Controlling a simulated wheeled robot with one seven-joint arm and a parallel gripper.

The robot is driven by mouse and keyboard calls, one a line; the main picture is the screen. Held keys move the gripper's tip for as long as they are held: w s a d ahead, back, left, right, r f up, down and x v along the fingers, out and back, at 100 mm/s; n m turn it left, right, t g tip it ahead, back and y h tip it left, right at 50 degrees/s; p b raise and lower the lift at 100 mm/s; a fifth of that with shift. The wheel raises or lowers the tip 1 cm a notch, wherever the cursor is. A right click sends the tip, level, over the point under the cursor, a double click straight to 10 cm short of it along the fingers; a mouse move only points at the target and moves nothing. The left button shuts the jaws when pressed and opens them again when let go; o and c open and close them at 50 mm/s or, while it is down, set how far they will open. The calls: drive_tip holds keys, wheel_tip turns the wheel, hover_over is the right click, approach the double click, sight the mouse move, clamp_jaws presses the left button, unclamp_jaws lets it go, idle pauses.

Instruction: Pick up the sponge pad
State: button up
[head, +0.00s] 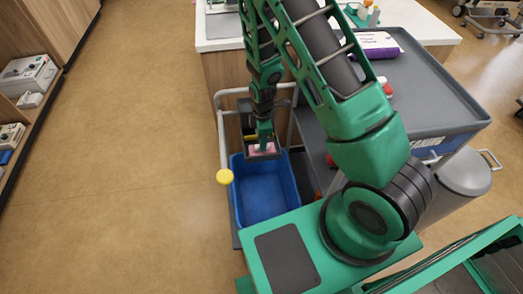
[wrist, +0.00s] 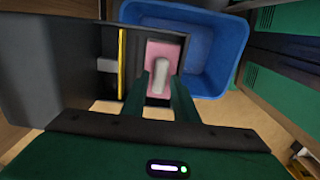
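The sponge pad is a pink pad (wrist: 163,50) with a pale raised block on its middle. In the wrist view it lies beyond my fingertips, beside a dark grey housing with a yellow bar. In the head view the pink pad (head: 263,148) shows just below the end of my arm, at the far rim of the blue bin. My gripper (wrist: 162,88) points down at it. The two green fingers stand apart, one on either side of the pale block. They look open, with no clear contact on the block. The pad's underside is hidden.
A blue bin (head: 262,195) stands below, beside the pad. A grey cart (head: 425,85) with a purple packet (head: 377,45) is to the right. The floor at left is clear.

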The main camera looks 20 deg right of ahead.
drive_tip(key=shift+f, duration=0.8)
clamp_jaws()
drive_tip(key=shift+r, duration=0.1)
wheel_tip(320, 180, up, 10)
idle(0.3)
drive_tip(key=c, duration=0.6)
unclamp_jaws()
